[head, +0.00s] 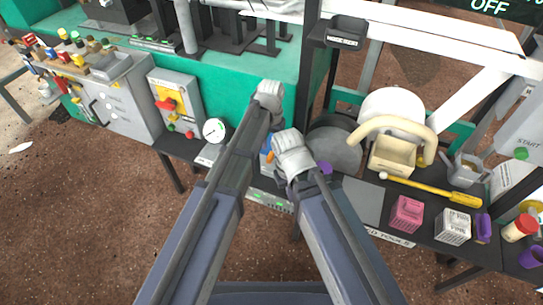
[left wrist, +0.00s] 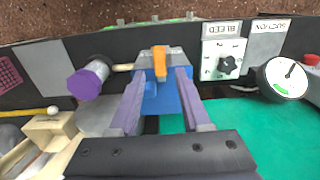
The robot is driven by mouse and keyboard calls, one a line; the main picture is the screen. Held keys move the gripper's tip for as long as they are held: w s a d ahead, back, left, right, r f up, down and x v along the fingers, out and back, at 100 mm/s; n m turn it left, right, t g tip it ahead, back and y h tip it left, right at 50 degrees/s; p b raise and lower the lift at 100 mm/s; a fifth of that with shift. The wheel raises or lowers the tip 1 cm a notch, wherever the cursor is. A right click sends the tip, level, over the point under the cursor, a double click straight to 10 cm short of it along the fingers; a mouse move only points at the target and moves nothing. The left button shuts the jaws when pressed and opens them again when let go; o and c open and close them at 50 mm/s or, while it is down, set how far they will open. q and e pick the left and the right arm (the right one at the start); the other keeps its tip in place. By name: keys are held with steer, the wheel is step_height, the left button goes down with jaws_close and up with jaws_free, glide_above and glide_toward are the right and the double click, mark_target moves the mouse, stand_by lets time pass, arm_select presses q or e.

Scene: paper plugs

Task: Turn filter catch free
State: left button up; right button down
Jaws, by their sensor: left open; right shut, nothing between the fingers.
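In the left wrist view an orange catch (left wrist: 160,63) stands upright on a grey metal block with a blue body (left wrist: 162,100) below it. My left gripper (left wrist: 160,76) is open, with one purple-grey finger on each side of the catch and blue body; I cannot tell whether they touch it. In the head view my left gripper (head: 269,95) is the higher one, its fingertips hidden. A sliver of the blue body (head: 266,148) shows between my arms. My right gripper (head: 290,150) is shut and empty, just right of the blue body.
A purple-ended cylinder (left wrist: 88,82) is left of the catch in the left wrist view. A BLEED switch (left wrist: 228,66) and a round gauge (left wrist: 286,76) are to its right. A cream handled container (head: 392,155) and yellow tool (head: 440,190) lie right in the head view.

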mark_target(271, 154)
arm_select(q)
steer(key=shift+f, duration=0.15)
steer(key=shift+f+b, duration=1.85)
steer(key=shift+b, duration=0.2)
jaws_close()
